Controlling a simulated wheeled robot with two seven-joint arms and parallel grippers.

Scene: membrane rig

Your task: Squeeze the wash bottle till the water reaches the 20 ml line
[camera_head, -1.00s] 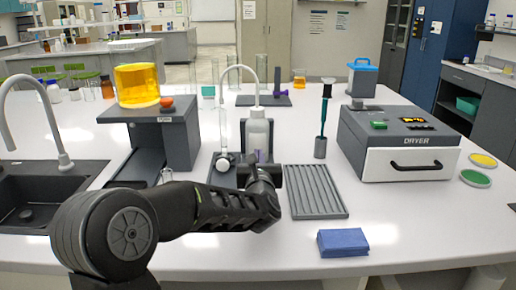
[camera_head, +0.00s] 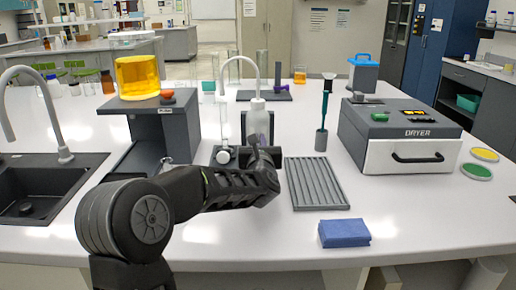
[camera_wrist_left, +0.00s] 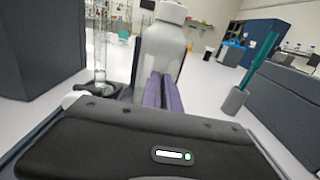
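The wash bottle (camera_head: 258,122) is pale and stands upright near the middle of the bench. Its curved spout (camera_head: 240,60) arches left and comes down over a slim clear cylinder (camera_head: 224,128). In the left wrist view the wash bottle (camera_wrist_left: 163,48) is straight ahead and the cylinder (camera_wrist_left: 100,50) is to its left. My left gripper (camera_wrist_left: 163,88) has its purple fingers side by side, almost together, in front of the bottle's lower part. The bottle looks wider than the gap between them; I cannot tell whether they touch it. The water level and 20 ml line cannot be made out.
A grey stand (camera_head: 165,128) with a yellow-filled beaker (camera_head: 138,76) is left of the bottle. A ridged grey tray (camera_head: 315,184), a holder with a teal tool (camera_head: 321,140) and the dryer (camera_head: 400,140) are right. A blue folded cloth (camera_head: 343,233) lies at the front.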

